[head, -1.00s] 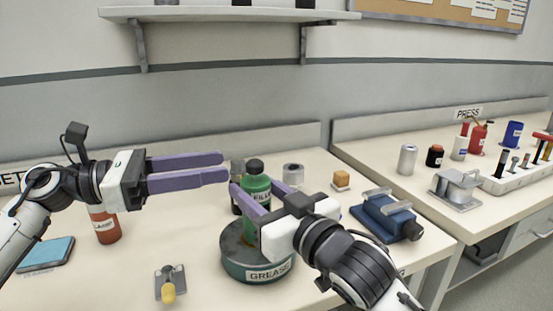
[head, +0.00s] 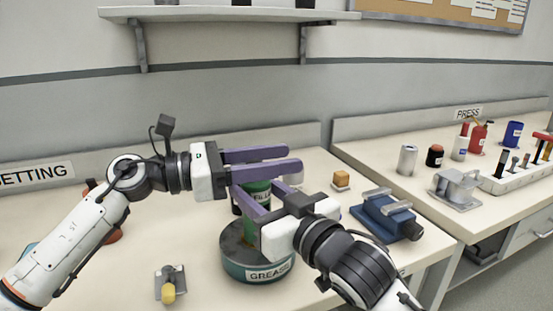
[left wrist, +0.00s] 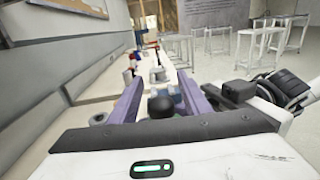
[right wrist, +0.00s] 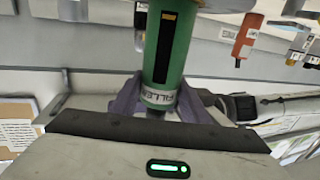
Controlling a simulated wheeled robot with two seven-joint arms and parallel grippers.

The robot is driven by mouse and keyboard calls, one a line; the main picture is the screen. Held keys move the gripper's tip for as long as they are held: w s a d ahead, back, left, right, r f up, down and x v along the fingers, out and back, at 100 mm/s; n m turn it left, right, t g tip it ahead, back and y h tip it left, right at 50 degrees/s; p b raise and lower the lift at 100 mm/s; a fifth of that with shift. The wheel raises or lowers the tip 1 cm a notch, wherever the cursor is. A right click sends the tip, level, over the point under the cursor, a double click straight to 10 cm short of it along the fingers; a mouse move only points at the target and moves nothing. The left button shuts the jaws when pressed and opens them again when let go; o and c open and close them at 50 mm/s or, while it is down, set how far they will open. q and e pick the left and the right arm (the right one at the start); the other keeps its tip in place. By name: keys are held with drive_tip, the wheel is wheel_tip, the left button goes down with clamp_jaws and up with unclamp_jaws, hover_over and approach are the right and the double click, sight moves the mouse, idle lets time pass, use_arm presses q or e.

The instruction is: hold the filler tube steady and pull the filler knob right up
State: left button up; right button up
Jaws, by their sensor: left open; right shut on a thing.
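My right gripper (head: 256,199) is shut on the tube, with a finger on each side. The right wrist view shows the tube (right wrist: 164,60) between its fingers, with a dark slot and a yellow mark. My left gripper (head: 294,159) is open and level, just above the tube's top. In the left wrist view the dark round filler knob (left wrist: 161,104) lies between its spread fingers, with gaps at both sides. In the head view the left fingers hide the knob.
A yellow-handled metal piece (head: 168,289) lies left of the pot. A red bottle stands partly hidden behind my left arm. The front left bench is mostly clear.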

use_arm(q)
clamp_jaws()
drive_tip(key=shift+a+r, duration=0.1)
drive_tip(key=shift+r, duration=2.45)
unclamp_jaws()
drive_tip(key=shift+f, duration=0.1)
drive_tip(key=v, duration=1.2)
